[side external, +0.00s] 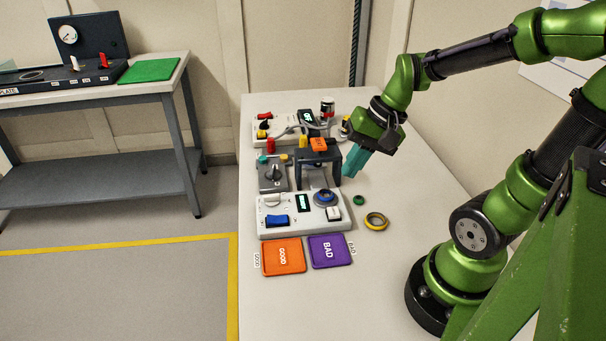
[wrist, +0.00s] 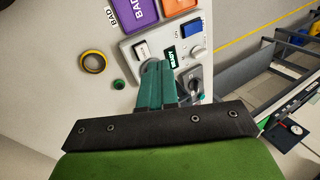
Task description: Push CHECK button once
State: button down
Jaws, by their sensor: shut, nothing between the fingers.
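A pale grey console (side external: 300,224) stands on the table, with a white square button (side external: 333,213) at its front right. That button also shows in the wrist view (wrist: 142,50); its marking is too small to read, so I cannot confirm it is CHECK. The console also has a blue rocker switch (side external: 277,221), a white knob (side external: 271,199), a lit display (side external: 303,202) and a blue ring (side external: 325,197). My gripper (side external: 350,172), with teal fingers, is shut and empty. It is above the table, behind and right of the button, apart from it. In the wrist view my fingers (wrist: 158,70) hide part of the console.
A dark bridge-shaped frame (side external: 318,158) stands behind the console, left of my gripper. Orange GOOD (side external: 284,257) and purple BAD (side external: 330,251) pads lie in front. A yellow ring (side external: 376,221) and a green ring (side external: 359,200) lie to the right.

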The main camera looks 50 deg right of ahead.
aim_at(338, 210)
jog(key=w+m+y, duration=0.1)
jog(key=m, duration=0.1)
jog(key=w+d+f+m+y, duration=0.1)
jog(key=y, duration=0.1)
jog(key=w+f+m+t+y, duration=0.1)
jog(key=m+y, duration=0.1)
jog(key=shift+w+d+f+m, duration=0.15)
jog(key=shift+w+d+m, duration=0.05)
jog(key=shift+d+m, duration=0.15)
jog(key=shift+f, duration=4.45)
jog(key=shift+f, duration=0.15)
jog(key=shift+f, duration=0.25)
